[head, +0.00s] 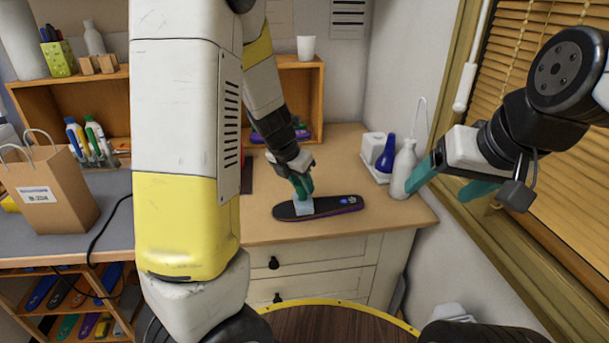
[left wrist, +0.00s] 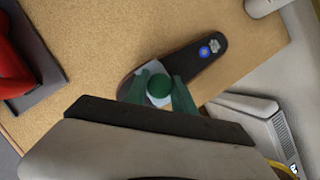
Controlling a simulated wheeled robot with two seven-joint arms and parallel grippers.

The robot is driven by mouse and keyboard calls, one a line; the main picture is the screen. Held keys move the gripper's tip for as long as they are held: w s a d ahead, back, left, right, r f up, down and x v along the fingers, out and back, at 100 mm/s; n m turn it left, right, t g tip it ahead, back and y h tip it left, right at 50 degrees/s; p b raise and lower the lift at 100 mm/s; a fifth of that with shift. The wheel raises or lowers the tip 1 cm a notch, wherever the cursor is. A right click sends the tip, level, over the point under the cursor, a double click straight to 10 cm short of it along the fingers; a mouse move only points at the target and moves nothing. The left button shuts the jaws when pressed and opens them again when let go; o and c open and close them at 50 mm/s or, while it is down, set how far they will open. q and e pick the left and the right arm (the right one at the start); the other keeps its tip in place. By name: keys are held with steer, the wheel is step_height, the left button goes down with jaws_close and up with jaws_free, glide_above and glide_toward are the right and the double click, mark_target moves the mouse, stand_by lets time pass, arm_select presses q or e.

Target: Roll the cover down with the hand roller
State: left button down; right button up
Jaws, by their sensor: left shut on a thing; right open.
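The dark insole with its cover (head: 330,206) lies flat on the wooden counter, with a blue mark near its right end. It also shows in the left wrist view (left wrist: 190,60). My left gripper (head: 302,190) is shut on the hand roller, whose pale roller part (head: 304,206) is over the left half of the insole. I cannot tell whether it touches. In the left wrist view the green fingers close around a round green handle top (left wrist: 159,86). My right gripper (head: 447,183) is open and empty, to the right of the counter, in front of the white bottle.
A paper bag (head: 50,190) stands at the left. A red object (left wrist: 12,70) shows in the left wrist view. The counter around the insole is clear.

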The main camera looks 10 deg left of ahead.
arm_select(q)
steer(key=shift+w+d+r, duration=0.1)
steer(key=shift+w+d, duration=0.35)
steer(key=shift+d, duration=0.85)
steer(key=shift+w+d+r, duration=0.1)
steer(key=shift+w+d, duration=0.3)
steer(key=shift+d, duration=0.9)
steer(key=shift+w+d, duration=0.45)
steer(key=shift+d, duration=0.85)
steer(key=shift+w+d, duration=0.3)
steer(key=shift+d, duration=0.5)
steer(key=shift+w+d, duration=0.25)
steer(key=shift+d, duration=0.6)
steer(key=shift+w+d, duration=0.3)
steer(key=shift+d, duration=0.5)
steer(key=shift+r, duration=0.1)
step_height(320, 180, up, 7)
